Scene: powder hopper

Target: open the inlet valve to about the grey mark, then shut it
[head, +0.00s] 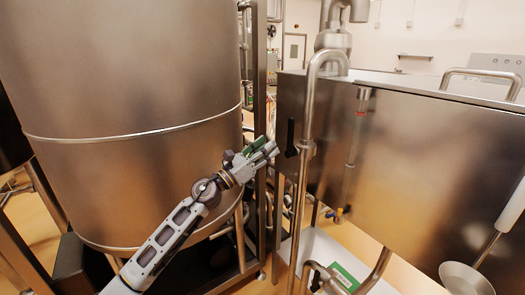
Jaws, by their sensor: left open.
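A black lever handle (291,136) stands upright beside the vertical steel pipe (306,150), near a fitting on it; it looks like the inlet valve's handle. My left gripper (272,150) is open, with its fingertips just left of the handle's lower part. I see no contact between them, but depth is hard to judge. Nothing shows between the fingers. I cannot make out a grey mark. My right gripper is not in view.
A large steel tank (120,80) fills the left, with a dark upright frame post (258,75) beside it. A steel hopper box (440,160) stands at right, with a scoop (468,278) before it. A green-and-white card (347,278) lies below.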

